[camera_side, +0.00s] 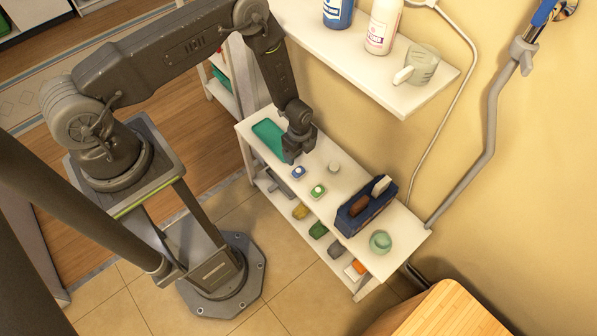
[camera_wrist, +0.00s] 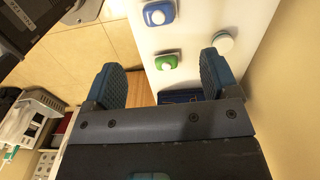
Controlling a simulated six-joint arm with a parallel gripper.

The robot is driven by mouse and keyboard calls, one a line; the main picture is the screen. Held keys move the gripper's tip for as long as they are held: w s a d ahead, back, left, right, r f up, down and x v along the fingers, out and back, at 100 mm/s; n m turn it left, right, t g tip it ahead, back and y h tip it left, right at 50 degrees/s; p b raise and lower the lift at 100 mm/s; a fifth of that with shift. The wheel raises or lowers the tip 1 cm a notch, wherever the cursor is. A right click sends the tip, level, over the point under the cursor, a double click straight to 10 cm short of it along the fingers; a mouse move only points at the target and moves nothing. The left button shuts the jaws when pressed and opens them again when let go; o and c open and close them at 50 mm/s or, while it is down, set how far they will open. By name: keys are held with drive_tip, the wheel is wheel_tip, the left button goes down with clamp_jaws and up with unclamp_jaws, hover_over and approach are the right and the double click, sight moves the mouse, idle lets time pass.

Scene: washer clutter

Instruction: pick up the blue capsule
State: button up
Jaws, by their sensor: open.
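The blue capsule (camera_side: 298,172) lies on the white shelf top, blue with a white round part on it. In the wrist view the blue capsule (camera_wrist: 159,13) is at the top edge, beyond the fingers. My gripper (camera_side: 291,157) is above the shelf, just up and left of the capsule in the side view. In the wrist view its two dark blue fingers (camera_wrist: 159,78) are wide apart with nothing held between them. Part of the shelf is hidden behind the gripper.
A green capsule (camera_side: 318,191) and a small white round thing (camera_side: 334,167) lie close by. A teal tray (camera_side: 269,137) is at the shelf's far end. A dark blue caddy (camera_side: 351,222) and a green cup (camera_side: 380,242) stand nearer. An upper wall shelf (camera_side: 423,93) holds bottles.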

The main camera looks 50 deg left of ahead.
sight(299, 170)
wheel_tip(299, 170, down, 11)
drive_tip(key=shift+a, duration=0.15)
idle(0.4)
drive_tip(key=c, duration=1)
drive_tip(key=shift+r, duration=0.1)
